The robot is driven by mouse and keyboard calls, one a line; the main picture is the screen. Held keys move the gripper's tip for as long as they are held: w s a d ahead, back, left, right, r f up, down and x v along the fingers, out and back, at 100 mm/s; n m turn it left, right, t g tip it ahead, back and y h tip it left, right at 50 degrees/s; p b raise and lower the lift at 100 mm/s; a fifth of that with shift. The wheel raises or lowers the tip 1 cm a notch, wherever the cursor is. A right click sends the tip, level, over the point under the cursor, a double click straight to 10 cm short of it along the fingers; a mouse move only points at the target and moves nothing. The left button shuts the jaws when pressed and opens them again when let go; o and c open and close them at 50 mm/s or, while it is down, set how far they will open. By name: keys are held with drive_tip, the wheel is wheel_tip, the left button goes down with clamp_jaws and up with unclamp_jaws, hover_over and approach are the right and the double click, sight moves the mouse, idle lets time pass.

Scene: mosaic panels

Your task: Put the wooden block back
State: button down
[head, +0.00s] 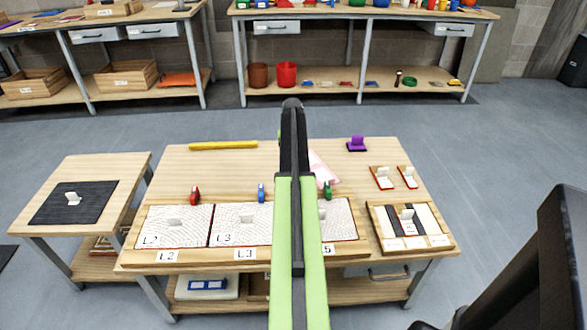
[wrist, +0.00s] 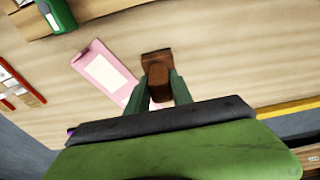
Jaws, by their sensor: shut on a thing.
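The wooden block (wrist: 157,70) is brown and shows in the wrist view between the fingertips of my gripper (wrist: 160,92). My gripper is shut on it. The block is over the light wooden tabletop, beside a pink card (wrist: 100,68). I cannot tell whether it touches the table. In the head view my own arm hides the block and my fingers, and it partly covers the pink card (head: 322,168).
The table (head: 230,172) holds white mosaic panels (head: 175,237), small red, blue and green (head: 327,190) items, a yellow bar (head: 223,145) and a purple piece (head: 357,145). A divided tray (head: 385,245) is at right. Bare wood lies behind the panels.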

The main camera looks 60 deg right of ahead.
wheel_tip(320, 180, down, 4)
drive_tip(key=b, duration=0.4)
drive_tip(key=shift+f, duration=0.2)
drive_tip(key=shift+r, duration=0.25)
drive_tip(key=shift+f, duration=0.2)
drive_tip(key=c, duration=1.1)
unclamp_jaws()
drive_tip(key=shift+r, duration=0.1)
drive_tip(key=r+p, duration=0.8)
drive_tip(key=a+r+p, duration=0.1)
drive_tip(key=r+p, duration=0.3)
drive_tip(key=shift+s+a+r, duration=0.1)
drive_tip(key=shift+s+r, duration=0.1)
drive_tip(key=shift+s, duration=0.2)
drive_tip(key=shift+f, duration=0.1)
